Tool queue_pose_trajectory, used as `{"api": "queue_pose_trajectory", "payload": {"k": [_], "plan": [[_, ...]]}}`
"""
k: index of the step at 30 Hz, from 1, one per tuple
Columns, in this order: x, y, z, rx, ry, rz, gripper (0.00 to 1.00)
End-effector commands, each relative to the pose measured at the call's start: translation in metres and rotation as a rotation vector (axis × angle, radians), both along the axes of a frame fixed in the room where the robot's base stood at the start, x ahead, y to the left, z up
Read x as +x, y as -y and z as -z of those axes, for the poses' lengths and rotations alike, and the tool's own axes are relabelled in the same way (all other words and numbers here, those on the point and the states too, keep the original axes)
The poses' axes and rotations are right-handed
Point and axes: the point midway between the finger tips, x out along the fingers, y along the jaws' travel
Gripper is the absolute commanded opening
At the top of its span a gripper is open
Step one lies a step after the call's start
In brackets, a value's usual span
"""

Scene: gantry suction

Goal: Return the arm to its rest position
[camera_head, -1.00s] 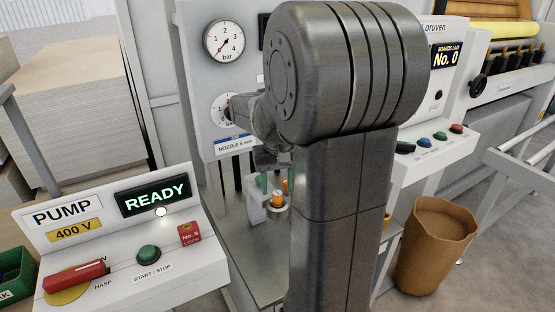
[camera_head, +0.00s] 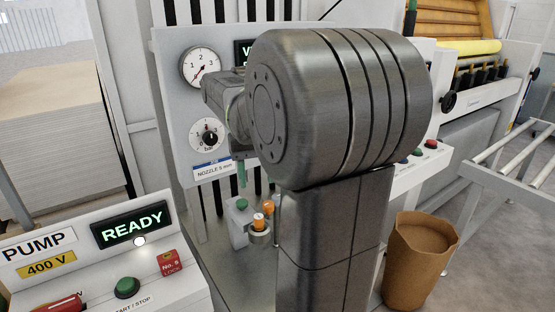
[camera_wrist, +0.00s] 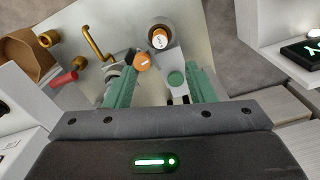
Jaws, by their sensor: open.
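My arm's large dark joint (camera_head: 340,105) and upright link fill the middle of the head view and hide much of the bench. A slimmer part of my arm reaches left from it, in front of the gauge panel. In the wrist view my gripper (camera_wrist: 162,76) has its two green fingers spread apart with nothing held between them. In the head view only a green finger tip shows under the panel, above a small grey box with a green button (camera_head: 241,204). That button also shows between the fingers in the wrist view (camera_wrist: 176,79).
The pump console (camera_head: 150,270) reads READY at lower left. A round holder (camera_head: 259,236) contains an orange-topped piece. A brown bin (camera_head: 415,262) stands right of my arm, near a roller rail (camera_head: 515,150). Stacked boards (camera_head: 60,130) stand at left.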

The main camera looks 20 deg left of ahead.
Motion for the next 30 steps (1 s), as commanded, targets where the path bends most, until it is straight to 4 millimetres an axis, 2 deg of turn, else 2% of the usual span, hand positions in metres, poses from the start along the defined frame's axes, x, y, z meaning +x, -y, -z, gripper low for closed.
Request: {"api": "queue_pose_trajectory", "payload": {"k": [4, 8, 24, 28, 30], "plan": [[0.0, 0.0, 0.004, -0.001, -0.002, 0.0, 0.5], [0.0, 0.0, 0.017, -0.002, -0.003, 0.0, 0.5], [0.0, 0.0, 0.118, -0.002, -0.003, 0.0, 0.5], [0.0, 0.0, 0.135, -0.002, -0.003, 0.0, 0.5], [0.0, 0.0, 0.136, -0.001, -0.001, 0.0, 0.5]]}}
